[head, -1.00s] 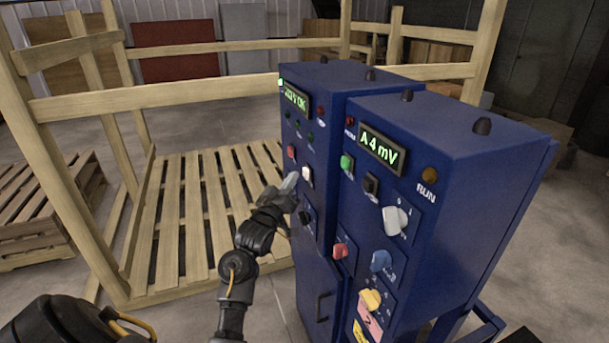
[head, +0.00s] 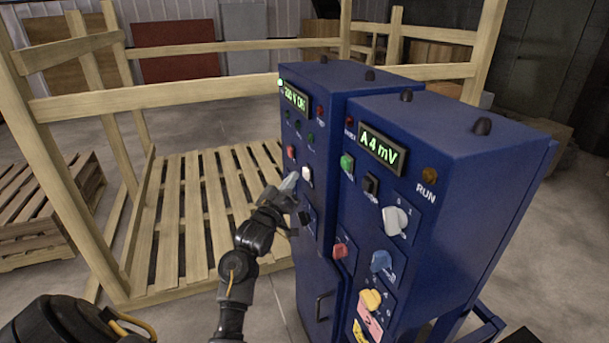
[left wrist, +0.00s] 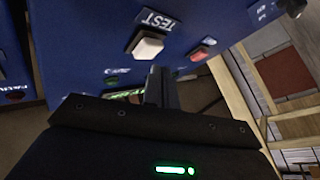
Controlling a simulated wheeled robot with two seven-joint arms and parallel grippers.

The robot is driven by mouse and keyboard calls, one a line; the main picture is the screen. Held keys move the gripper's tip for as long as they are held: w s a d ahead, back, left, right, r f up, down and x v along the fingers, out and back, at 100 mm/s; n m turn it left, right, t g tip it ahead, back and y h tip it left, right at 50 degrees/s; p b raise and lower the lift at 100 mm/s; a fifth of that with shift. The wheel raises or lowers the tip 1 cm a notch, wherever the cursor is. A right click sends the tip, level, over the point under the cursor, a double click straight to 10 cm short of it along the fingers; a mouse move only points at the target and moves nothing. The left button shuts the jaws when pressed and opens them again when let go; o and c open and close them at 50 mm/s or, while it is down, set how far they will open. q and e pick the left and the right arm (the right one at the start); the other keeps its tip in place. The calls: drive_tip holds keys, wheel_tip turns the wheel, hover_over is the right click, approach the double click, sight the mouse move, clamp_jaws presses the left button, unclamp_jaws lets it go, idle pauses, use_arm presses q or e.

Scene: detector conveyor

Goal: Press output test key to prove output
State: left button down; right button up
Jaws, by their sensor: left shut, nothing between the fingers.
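The blue cabinet (head: 335,92) has a white square key (head: 307,175) on its left front panel. In the left wrist view this white key (left wrist: 148,46) sits under the label TEST. My left gripper (head: 289,183) is shut and empty, its fingertips just left of the key in the head view. In the left wrist view the shut fingers (left wrist: 159,84) point up close below the key, and I cannot tell whether they touch it. A lit green display (head: 295,100) above the key reads about 200 V OK. My right gripper is not in view.
A red button (head: 291,152) is left of the white key. The right cabinet (head: 480,165) bears a display (head: 382,151) reading A 4 mV, a green button (head: 347,162) and several knobs. A wooden frame (head: 130,106) and slatted pallet (head: 195,220) stand behind my left arm.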

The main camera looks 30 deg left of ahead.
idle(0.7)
use_arm(q)
drive_tip(key=shift+w+d, duration=0.25)
drive_tip(key=shift+w, duration=0.2)
drive_tip(key=shift+w+d, duration=0.3)
drive_tip(key=shift+w, duration=0.1)
idle(0.7)
drive_tip(key=shift+s+a, duration=0.1)
idle(0.3)
drive_tip(key=shift+s+a+p, duration=0.45)
drive_tip(key=shift+s+p, duration=0.1)
drive_tip(key=shift+s, duration=0.1)
